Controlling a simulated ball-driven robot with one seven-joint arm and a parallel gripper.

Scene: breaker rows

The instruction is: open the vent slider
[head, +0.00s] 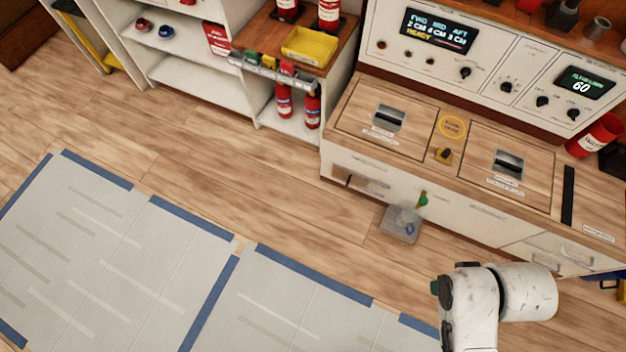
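I cannot tell for certain which part is the vent slider. A recessed slot (362,184) shows low on the left of the white cabinet front, with a brown piece at its left end. A black strip (567,195) runs along the wooden counter at the right. Two hatches with metal recessed handles, a left one (388,119) and a right one (508,164), lie in the counter top. Part of my white arm shows at the bottom right, in front of the cabinet. My gripper is out of view.
A control panel (486,75) with lit displays stands behind the counter. A shelf with a yellow tray (307,46) and fire extinguishers (284,101) stands left. Taped grey mats (110,245) cover the floor; wood floor between is clear.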

